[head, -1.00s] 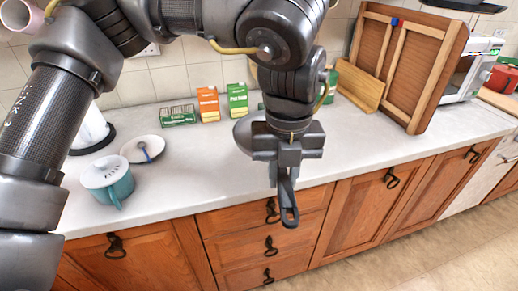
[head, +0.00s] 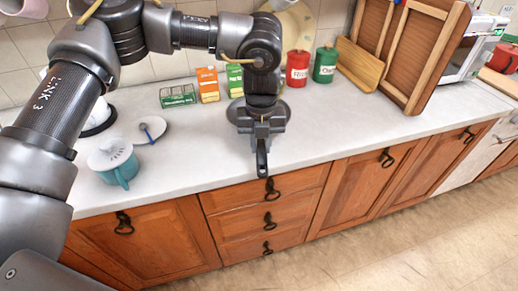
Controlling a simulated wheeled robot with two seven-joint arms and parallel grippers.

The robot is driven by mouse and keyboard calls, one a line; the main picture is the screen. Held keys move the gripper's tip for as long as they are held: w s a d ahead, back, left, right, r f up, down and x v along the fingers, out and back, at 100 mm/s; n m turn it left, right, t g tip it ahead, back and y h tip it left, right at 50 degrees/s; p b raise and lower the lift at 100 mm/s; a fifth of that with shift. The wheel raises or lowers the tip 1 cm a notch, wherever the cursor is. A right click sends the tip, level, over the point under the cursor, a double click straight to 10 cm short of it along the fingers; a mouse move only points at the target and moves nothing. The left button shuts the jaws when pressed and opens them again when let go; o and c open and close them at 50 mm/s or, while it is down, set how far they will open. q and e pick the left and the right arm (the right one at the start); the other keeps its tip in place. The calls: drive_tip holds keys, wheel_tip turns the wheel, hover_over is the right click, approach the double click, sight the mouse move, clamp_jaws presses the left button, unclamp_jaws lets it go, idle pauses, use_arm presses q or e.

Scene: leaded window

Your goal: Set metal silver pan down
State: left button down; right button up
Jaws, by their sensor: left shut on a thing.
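The metal silver pan (head: 284,113) is at the counter's front part in the middle of the head view, mostly hidden behind my left gripper. Its dark handle (head: 262,162) sticks out toward me past the counter's front edge. My left gripper (head: 261,138) comes down from above and is shut on the pan's handle. The pan looks level and at or close to the counter top (head: 334,124); I cannot tell whether it touches. My right gripper is not in view.
A green box (head: 178,96), an orange box (head: 208,85) and another green box stand behind, left of the pan. A red canister (head: 297,69) and a green canister (head: 325,65) stand behind it. A teal lidded cup (head: 117,165) is at left. Counter right of the pan is clear.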

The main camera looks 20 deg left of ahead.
use_arm(q)
drive_tip(key=shift+w+a+f, duration=0.1)
drive_tip(key=shift+w+f, duration=0.05)
drive_tip(key=shift+f, duration=0.05)
drive_tip(key=f, duration=0.3)
drive_tip(key=shift+w+a+f+p, duration=0.15)
drive_tip(key=shift+w+f+p, duration=0.1)
drive_tip(key=shift+f+p, duration=0.15)
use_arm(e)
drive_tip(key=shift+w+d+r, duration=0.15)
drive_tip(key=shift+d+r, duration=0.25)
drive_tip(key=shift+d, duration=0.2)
use_arm(q)
drive_tip(key=c, duration=1.2)
unclamp_jaws()
drive_tip(key=shift+c, duration=0.2)
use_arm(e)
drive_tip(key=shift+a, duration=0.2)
use_arm(q)
drive_tip(key=shift+r, duration=0.1)
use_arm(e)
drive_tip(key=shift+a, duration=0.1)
use_arm(q)
wheel_tip(320, 180, up, 12)
drive_tip(key=shift+s+b, duration=0.1)
drive_tip(key=shift+b, duration=0.75)
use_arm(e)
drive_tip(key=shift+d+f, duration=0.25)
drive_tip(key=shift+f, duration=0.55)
